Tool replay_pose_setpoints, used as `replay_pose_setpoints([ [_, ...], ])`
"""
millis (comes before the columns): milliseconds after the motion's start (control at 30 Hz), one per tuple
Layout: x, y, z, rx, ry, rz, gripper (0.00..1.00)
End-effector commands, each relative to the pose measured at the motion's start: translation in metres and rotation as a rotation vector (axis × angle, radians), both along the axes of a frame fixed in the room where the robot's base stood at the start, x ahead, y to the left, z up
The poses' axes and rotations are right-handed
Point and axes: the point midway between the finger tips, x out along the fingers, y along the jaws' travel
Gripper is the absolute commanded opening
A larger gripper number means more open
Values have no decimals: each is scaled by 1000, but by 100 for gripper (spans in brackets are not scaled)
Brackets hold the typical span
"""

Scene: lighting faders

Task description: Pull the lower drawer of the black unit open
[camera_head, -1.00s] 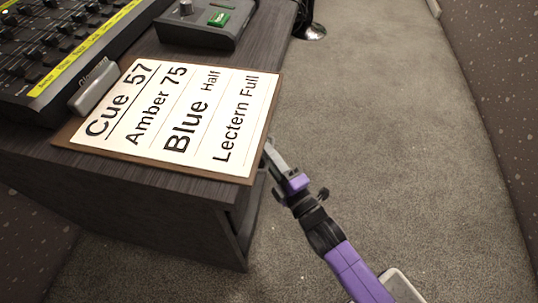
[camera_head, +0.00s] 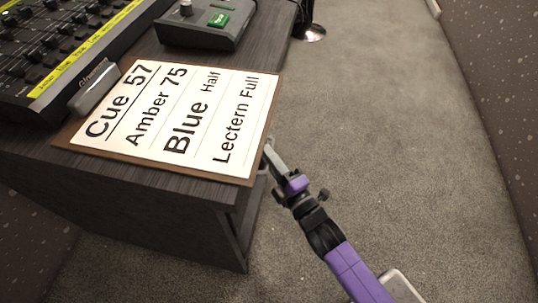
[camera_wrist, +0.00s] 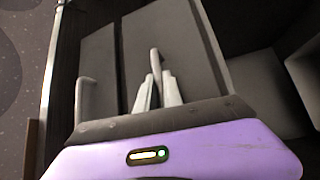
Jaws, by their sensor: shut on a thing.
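In the wrist view, two dark grey drawer fronts lie side by side. The one on the left (camera_wrist: 96,58) has a pale bar handle (camera_wrist: 84,98). The one on the right, the lower drawer (camera_wrist: 178,35), has a pale handle (camera_wrist: 155,60) between my fingertips. My gripper (camera_wrist: 158,90) is shut on that handle. In the head view my gripper (camera_head: 268,152) is beside the desk's right edge, below the clipboard corner. The drawer fronts are hidden there under the desk top. I cannot tell how far the lower drawer stands out.
A clipboard (camera_head: 248,182) with a cue sheet lies at the edge of the dark wooden desk (camera_head: 130,185). A lighting console (camera_head: 50,50) and a small grey box (camera_head: 205,28) stand behind it. Carpeted floor (camera_head: 400,130) to the right is clear.

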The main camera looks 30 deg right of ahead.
Motion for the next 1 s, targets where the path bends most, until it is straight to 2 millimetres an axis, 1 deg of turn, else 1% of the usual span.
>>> replay_pose_setpoints([
  [800, -1, 1, -1, 0, 3, 2, 0],
  [1000, -9, -6, -1, 0, 6, 3, 0],
])
